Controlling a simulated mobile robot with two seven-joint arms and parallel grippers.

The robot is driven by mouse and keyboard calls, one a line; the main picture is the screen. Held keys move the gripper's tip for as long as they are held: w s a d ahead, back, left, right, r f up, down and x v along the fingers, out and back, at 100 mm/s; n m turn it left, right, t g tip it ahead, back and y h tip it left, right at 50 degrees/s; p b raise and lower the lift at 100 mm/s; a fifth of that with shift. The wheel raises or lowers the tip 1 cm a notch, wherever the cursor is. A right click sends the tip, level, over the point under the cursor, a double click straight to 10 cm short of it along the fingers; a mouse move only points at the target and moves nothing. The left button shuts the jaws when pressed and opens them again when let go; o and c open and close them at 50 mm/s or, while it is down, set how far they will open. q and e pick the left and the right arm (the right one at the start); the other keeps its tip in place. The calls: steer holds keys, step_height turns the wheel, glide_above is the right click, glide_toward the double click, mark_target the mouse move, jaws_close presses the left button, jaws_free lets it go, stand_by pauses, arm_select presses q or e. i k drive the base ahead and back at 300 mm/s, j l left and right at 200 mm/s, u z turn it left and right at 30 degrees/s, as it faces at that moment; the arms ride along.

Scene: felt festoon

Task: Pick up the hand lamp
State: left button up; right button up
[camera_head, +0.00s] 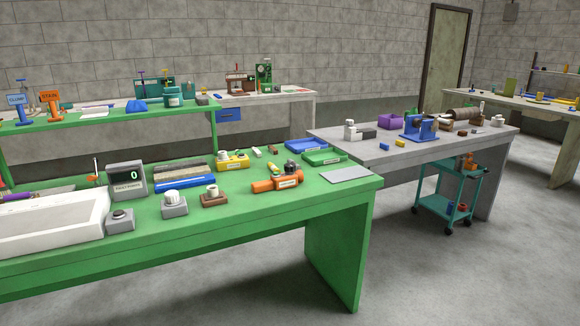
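An orange cylindrical thing with a pale label, which looks like the hand lamp (264,186), lies on the green table (250,218) near its right end. Its label is too small to read. It lies on its side, with a small dark object (291,167) close behind it. Neither of my grippers is in view.
A grey flat plate (346,174) lies to the right of the lamp, and blue (306,145) and green (325,157) trays stand behind. A brown block (214,200), a grey block (174,208) and a digital display (127,180) stand left. The table front is clear.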

mark_target(285, 180)
steer(key=i+l+u, duration=0.4)
steer(key=i+l, duration=0.35)
steer(key=i, duration=0.35)
steer(key=i+l+u, duration=0.4)
steer(key=i+l, duration=0.6)
